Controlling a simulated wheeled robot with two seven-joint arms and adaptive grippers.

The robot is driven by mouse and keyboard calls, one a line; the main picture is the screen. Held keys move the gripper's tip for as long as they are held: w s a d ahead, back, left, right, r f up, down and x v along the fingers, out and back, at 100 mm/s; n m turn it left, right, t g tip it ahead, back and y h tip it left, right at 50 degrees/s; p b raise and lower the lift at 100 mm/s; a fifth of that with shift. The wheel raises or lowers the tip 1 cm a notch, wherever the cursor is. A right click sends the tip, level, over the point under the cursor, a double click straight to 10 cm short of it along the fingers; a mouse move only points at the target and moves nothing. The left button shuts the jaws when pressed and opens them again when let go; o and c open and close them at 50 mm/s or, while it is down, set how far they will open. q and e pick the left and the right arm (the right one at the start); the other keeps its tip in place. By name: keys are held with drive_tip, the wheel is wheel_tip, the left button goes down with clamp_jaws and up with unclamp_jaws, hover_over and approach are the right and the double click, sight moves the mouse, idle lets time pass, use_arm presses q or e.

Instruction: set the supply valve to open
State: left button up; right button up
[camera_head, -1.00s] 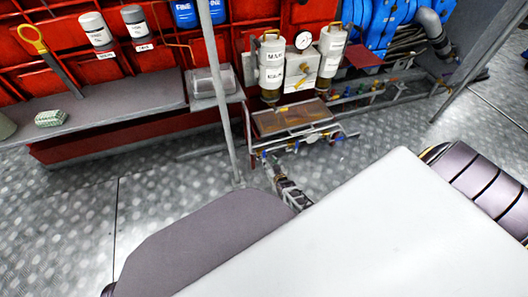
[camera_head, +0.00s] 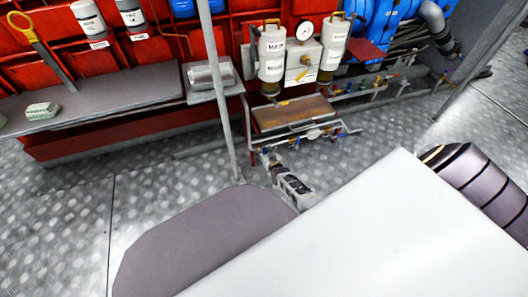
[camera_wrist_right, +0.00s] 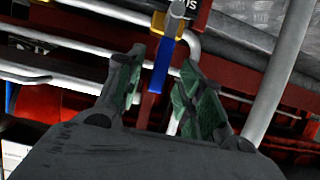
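A valve with a blue lever handle (camera_wrist_right: 161,64) shows in the right wrist view, with a brass body. The lever hangs down in the picture between the two green-padded fingers of my right gripper (camera_wrist_right: 162,88). The fingers are apart, and I see no clear contact with the lever. I cannot read a label that marks it as the supply valve. In the head view my right gripper (camera_head: 273,164) is at the left front corner of the low pipe rack (camera_head: 310,138), where the lever is too small to make out. My left gripper is out of view.
Two white canisters (camera_head: 271,55) and a pressure gauge (camera_head: 304,32) stand above the rack. A grey vertical post (camera_head: 220,90) stands just left of my right gripper. Other small valves and pipes (camera_head: 365,88) run to the right. A grey shelf (camera_head: 110,100) is at the left.

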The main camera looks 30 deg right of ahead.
drive_tip(key=shift+b+x, duration=0.95)
drive_tip(key=shift+x, duration=0.5)
clamp_jaws()
